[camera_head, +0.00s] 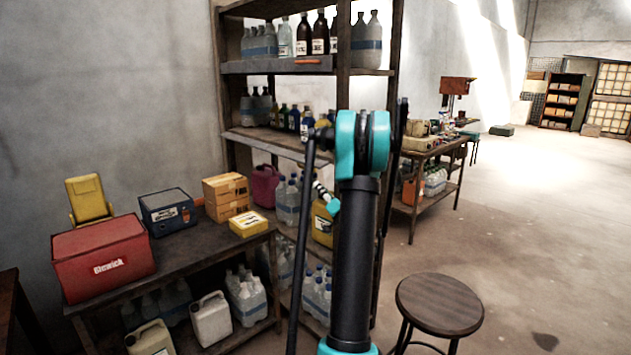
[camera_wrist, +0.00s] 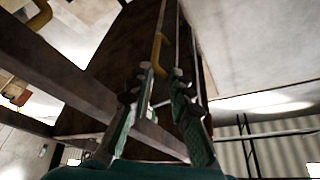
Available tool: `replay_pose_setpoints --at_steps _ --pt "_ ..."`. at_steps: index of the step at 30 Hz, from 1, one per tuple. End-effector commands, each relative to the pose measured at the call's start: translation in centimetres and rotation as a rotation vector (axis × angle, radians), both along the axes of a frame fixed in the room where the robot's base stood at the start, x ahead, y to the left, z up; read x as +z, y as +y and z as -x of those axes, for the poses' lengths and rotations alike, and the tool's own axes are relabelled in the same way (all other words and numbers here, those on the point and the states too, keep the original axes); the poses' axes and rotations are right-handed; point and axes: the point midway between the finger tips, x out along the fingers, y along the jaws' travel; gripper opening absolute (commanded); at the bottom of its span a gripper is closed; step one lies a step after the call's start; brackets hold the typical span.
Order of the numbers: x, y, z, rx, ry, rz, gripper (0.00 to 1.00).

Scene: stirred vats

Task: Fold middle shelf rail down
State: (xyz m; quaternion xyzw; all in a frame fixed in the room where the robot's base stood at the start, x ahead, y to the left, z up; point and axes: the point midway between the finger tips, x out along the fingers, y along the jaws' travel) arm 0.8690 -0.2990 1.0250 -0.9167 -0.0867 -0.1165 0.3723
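The shelf rack (camera_head: 229,100) stands behind my arm in the head view. A grey rail (camera_head: 275,66) with an orange handle (camera_head: 308,62) runs along the front of its upper bottle shelf. The shelf below has a front edge (camera_head: 262,143), partly hidden by my arm; I cannot tell its rail's position. In the wrist view, my gripper (camera_wrist: 162,71) is open and empty, its fingers apart. A yellow bent handle (camera_wrist: 157,52) lies just beyond the fingertips, beside a long thin edge. I see no contact. The head view does not show the fingers clearly.
Bottles (camera_head: 365,40) crowd the rack shelves. A low table (camera_head: 185,262) with a red box (camera_head: 103,258) stands at left. A round stool (camera_head: 439,303) stands at front right. Another table (camera_head: 433,147) is behind. Floor at right is open.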

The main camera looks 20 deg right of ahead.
Motion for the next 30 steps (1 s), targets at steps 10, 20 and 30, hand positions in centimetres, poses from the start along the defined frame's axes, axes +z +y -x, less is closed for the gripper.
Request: replay_pose_setpoints --at_steps 10,20,30 --pt "-0.4 0.6 1.0 -0.011 0.023 -0.095 0.2" --pt "1.3 0.8 -5.1 -0.009 0.023 -0.095 0.2" --pt "2.9 1.1 -11.3 -0.01 0.023 -0.094 0.2"
